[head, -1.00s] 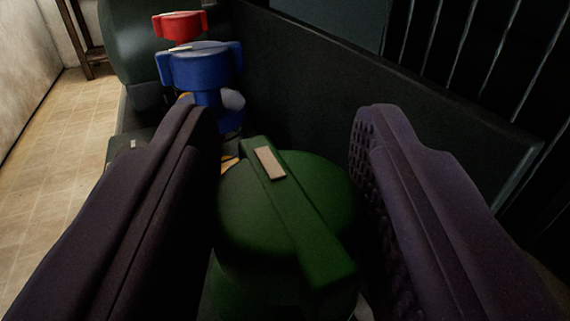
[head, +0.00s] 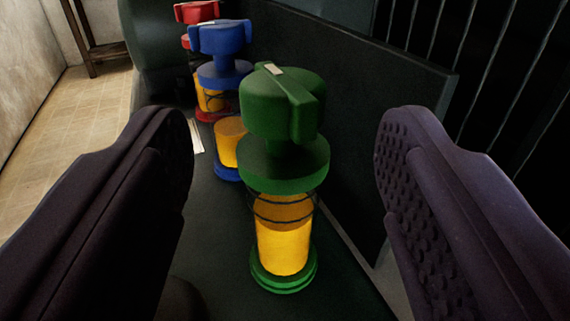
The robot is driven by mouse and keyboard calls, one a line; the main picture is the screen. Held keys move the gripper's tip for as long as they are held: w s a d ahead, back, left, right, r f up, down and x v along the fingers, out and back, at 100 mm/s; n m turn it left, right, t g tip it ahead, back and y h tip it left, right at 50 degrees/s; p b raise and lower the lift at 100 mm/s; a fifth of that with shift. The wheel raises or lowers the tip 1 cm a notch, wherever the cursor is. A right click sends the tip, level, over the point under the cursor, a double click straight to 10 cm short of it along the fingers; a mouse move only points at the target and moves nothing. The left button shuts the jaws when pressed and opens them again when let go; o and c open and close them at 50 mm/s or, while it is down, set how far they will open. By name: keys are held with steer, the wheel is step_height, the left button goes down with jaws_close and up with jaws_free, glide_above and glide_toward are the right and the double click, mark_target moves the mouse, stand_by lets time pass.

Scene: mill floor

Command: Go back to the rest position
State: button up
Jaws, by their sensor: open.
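My gripper (head: 285,150) is open and empty, with one dark padded finger at the left of the head view and one at the right. Beyond the fingers, and between them in the picture, an upright green-capped container (head: 282,165) with a clear body and orange-yellow contents stands on a dark surface. Neither finger appears to touch it. Its green handle bar carries a small pale label.
A blue-capped container (head: 222,40) and a red-capped one (head: 198,12) stand in a row behind. A dark panel (head: 350,85) runs along the right, with vertical bars beyond. A dark rounded body (head: 152,45) is at the back left. Tiled floor (head: 85,115) lies left.

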steer(key=shift+s, duration=0.6)
steer(key=w+r+n+g+y, duration=0.1)
steer(key=w+r, duration=0.2)
steer(key=r, duration=0.3)
steer(key=w+a+r+n, duration=0.1)
steer(key=w+r, duration=0.2)
steer(key=r, duration=0.3)
steer(key=w+r+n+g+y, duration=0.1)
steer(key=w+r, duration=0.2)
steer(key=r, duration=0.4)
step_height(320, 180, up, 11)
steer(key=s, duration=0.2)
steer(key=s+r+m, duration=0.1)
steer(key=s+r, duration=0.8)
steer(key=r, duration=0.3)
steer(key=s+d+r+m+h, duration=0.1)
steer(key=s+r, duration=0.9)
steer(key=r, duration=0.3)
steer(key=shift+s+d+m+g+h, duration=0.15)
steer(key=shift+s+m+g+h, duration=0.15)
steer(key=shift+m, duration=0.1)
